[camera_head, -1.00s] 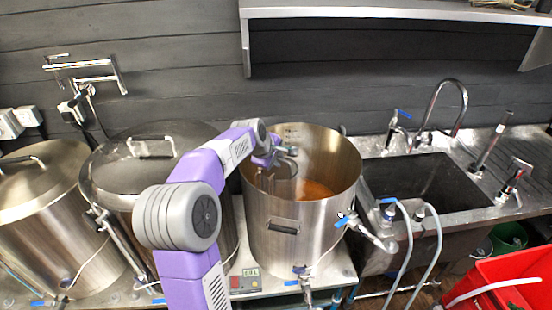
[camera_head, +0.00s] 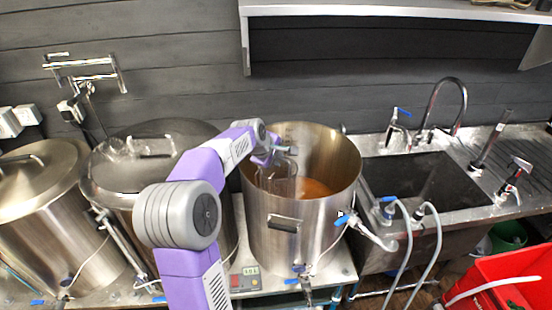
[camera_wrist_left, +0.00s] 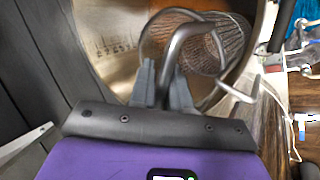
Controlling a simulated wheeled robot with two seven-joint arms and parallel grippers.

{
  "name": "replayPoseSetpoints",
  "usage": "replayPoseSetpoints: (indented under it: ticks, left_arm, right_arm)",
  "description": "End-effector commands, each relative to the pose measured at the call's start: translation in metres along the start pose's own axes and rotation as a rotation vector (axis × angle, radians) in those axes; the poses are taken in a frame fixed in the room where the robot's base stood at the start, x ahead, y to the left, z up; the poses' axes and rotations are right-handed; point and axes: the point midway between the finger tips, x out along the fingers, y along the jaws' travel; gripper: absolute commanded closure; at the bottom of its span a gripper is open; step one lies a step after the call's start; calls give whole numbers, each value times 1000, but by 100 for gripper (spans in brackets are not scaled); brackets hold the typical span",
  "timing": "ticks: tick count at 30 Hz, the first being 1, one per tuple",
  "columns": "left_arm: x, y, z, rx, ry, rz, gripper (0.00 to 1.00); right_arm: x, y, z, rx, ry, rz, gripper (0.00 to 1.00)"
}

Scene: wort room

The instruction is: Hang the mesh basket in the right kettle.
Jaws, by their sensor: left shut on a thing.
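The right kettle (camera_head: 305,215) is an open steel pot with brown liquid (camera_head: 316,188) inside. My left gripper (camera_head: 284,152) reaches over its left rim from the left. In the left wrist view the gripper (camera_wrist_left: 163,78) is shut on the bent grey handle of the mesh basket (camera_wrist_left: 225,48). The mesh basket (camera_head: 277,184) shows in the head view within the kettle's mouth, close to the left wall. Whether its hook touches the rim, and whether its bottom meets the liquid, I cannot tell. My right gripper is out of view.
Two lidded kettles (camera_head: 140,172) (camera_head: 40,180) stand to the left. A sink (camera_head: 425,185) with taps and hoses is on the right, with a red crate (camera_head: 505,285) in front of it. A shelf (camera_head: 390,10) hangs above. A tap sticks out at the kettle's front.

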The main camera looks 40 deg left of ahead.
Motion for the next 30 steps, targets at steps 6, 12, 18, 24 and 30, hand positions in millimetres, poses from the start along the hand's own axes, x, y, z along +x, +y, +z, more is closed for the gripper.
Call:
replayPoseSetpoints:
  ticks: [6,12,18,24,30]
  left_arm:
    - [4,-3,0,0,0,2,100]
    - [11,-8,0,0,0,2,100]
    - [17,-13,0,0,1,2,100]
    - [23,-18,0,0,1,2,100]
    - [30,-23,0,0,0,2,100]
  right_arm:
    - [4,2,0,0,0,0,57]
    - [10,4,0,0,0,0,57]
    - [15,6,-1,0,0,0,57]
    - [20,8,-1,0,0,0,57]
    - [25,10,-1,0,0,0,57]
